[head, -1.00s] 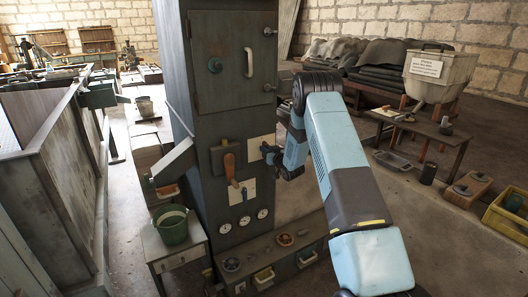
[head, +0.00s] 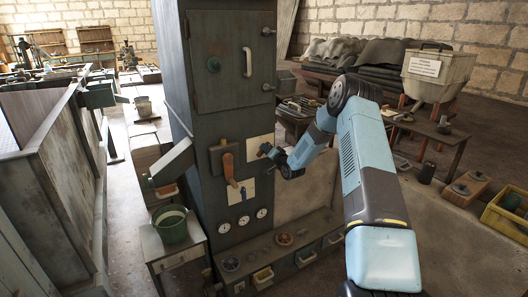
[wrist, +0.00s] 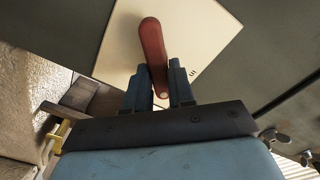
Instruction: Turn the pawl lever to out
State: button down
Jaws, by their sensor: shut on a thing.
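A red-handled lever (wrist: 152,45) stands out from a cream plate (wrist: 195,35) with small dark marks; I take it for the pawl lever, though no readable label confirms this. My gripper (wrist: 159,82) is shut on the lever, one blue finger on each side. In the head view my gripper (head: 270,153) is at the cream plate (head: 258,144) on the right of the dark cabinet front (head: 222,125). There it mostly hides the lever, so its exact setting cannot be told.
An orange-handled lever (head: 228,168) and a small blue lever (head: 243,193) sit close by on the left. Several round gauges (head: 244,221) are below. A cabinet door with a pale handle (head: 248,62) is above.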

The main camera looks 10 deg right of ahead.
jog(key=shift+d+f+m, duration=0.1)
jog(key=shift+f+m, duration=0.1)
jog(key=shift+m, duration=1.15)
jog(key=shift+f+m, duration=0.2)
jog(key=shift+m, duration=1.2)
jog(key=shift+d+f+m, duration=0.1)
jog(key=shift+f+m, duration=0.1)
jog(key=shift+m, duration=1.15)
jog(key=c, duration=1)
grip_release()
jog(key=v, duration=1.3)
jog(key=shift+s, duration=0.35)
jog(key=shift+d, duration=0.15)
